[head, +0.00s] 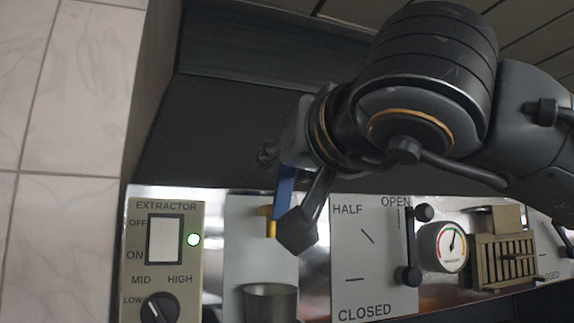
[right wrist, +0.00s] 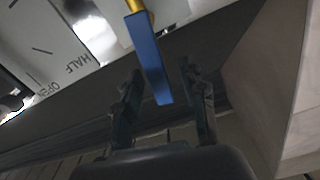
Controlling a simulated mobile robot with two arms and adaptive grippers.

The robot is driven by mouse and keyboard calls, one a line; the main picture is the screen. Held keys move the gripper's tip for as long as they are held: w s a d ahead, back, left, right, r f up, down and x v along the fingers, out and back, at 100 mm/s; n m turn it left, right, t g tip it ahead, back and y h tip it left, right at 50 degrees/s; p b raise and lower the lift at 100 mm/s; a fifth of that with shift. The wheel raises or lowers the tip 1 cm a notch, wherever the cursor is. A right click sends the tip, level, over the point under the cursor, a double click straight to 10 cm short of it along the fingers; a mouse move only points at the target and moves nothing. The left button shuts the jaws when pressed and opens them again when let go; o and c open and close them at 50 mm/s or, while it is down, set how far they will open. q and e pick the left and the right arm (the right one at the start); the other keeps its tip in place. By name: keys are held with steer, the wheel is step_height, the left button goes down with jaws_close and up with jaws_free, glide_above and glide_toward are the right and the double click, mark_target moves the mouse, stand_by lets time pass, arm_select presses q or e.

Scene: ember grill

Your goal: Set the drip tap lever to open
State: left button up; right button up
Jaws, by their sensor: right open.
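The drip tap has a blue lever (head: 285,188) on a brass body (head: 270,226), mounted on a light panel above a metal cup (head: 270,302). The lever points up from the brass body in the head view. My right gripper (head: 293,222) is open at the lever, and one dark finger shows beside it; the other finger is hidden there. In the right wrist view the blue lever (right wrist: 150,58) reaches between the two spread fingers of my right gripper (right wrist: 162,72), with gaps on both sides. My left gripper is out of view.
An extractor switch box (head: 162,255) with a rocker, green light and knob is at the left. A plate (head: 362,285) marked HALF, OPEN and CLOSED with a black handle stands right of the tap. A round gauge (head: 443,246) and a brass vent (head: 505,262) are farther right.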

steer(key=v, duration=1.1)
steer(key=shift+s, duration=0.25)
steer(key=shift+r, duration=0.1)
